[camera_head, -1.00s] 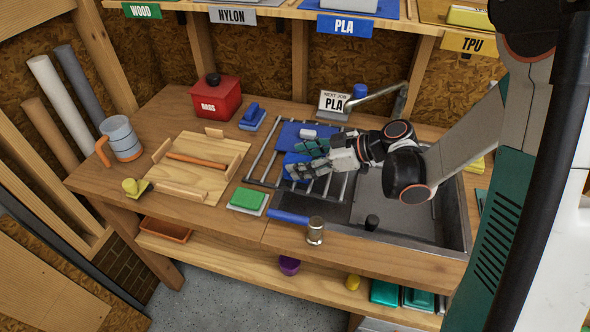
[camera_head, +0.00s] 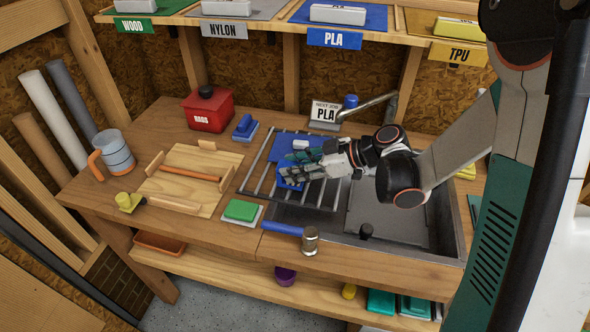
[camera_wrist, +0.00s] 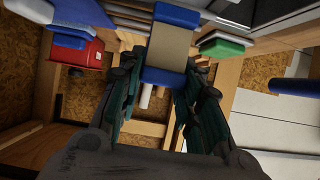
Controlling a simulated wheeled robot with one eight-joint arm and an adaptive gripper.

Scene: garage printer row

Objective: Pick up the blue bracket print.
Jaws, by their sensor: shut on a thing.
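The blue bracket print (camera_head: 290,178) is at my gripper (camera_head: 288,166) over the wire rack in the head view, partly hidden by the teal fingers. In the wrist view, the bracket (camera_wrist: 163,78) shows as blue ends with a tan area between them. My gripper (camera_wrist: 160,100) has a finger on each side of it and is shut on it. I cannot tell clearly whether the bracket touches the rack.
The rack (camera_head: 258,178) spans the left of the sink (camera_head: 420,229). A blue-handled hammer (camera_head: 310,241) lies at the front edge. A green block (camera_head: 241,210), wooden tray (camera_head: 190,187) and red bin (camera_head: 208,110) stand left. A bent faucet (camera_head: 368,104) rises behind.

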